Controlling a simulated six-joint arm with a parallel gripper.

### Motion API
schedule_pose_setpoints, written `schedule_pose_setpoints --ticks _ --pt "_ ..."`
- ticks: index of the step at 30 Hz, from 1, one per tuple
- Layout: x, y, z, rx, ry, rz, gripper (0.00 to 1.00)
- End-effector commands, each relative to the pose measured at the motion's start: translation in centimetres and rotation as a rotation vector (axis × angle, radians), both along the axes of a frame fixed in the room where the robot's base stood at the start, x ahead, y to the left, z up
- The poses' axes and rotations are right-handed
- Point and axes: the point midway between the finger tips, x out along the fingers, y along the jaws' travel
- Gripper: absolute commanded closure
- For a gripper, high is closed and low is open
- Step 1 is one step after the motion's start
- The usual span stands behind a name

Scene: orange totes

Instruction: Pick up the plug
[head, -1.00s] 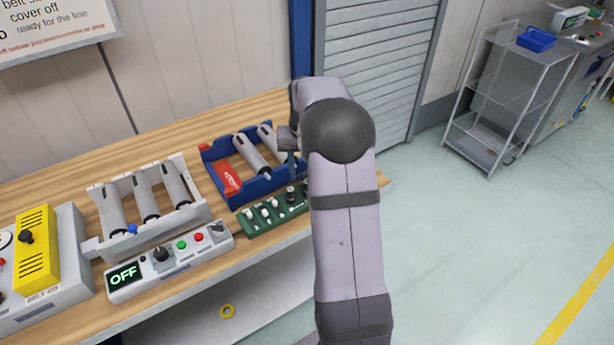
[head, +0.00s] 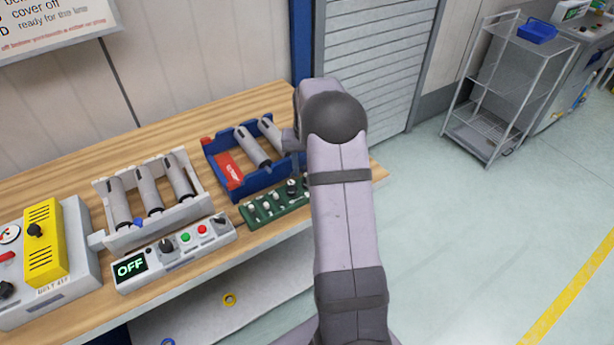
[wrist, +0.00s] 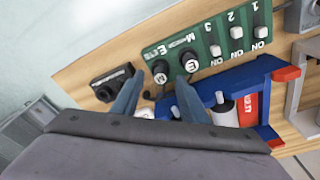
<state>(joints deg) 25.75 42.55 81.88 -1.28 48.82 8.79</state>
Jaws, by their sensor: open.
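The wrist view shows two round black lettered pieces on the green switch board (wrist: 215,45). One black piece (wrist: 160,72) is between and just beyond my open fingertips; the other black piece (wrist: 189,62) is beside the right finger. A black block (wrist: 113,83) lies on the wood left of the left finger. I cannot tell for certain which of these is the plug. A thin dark cable shows near the fingers. My gripper (wrist: 160,80) is open, with nothing visibly held. In the head view the arm mostly hides it above the board's right end.
The blue tray (head: 225,180) with grey rollers and a red label lies behind the board. Left are a grey roller rack (head: 155,235), a control box reading OFF (head: 185,258) and a yellow-covered box (head: 42,240). The bench's front edge is close to the board.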

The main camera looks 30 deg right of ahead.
Motion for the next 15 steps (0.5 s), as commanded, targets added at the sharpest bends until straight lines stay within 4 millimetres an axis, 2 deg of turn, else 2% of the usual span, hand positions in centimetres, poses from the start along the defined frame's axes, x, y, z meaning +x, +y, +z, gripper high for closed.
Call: schedule_pose_setpoints --ticks 7,15 --pt "0.3 -0.1 -2.3 0.000 0.000 0.000 0.60" --pt "0.4 -0.1 -2.8 -0.001 -0.002 0.000 0.60"
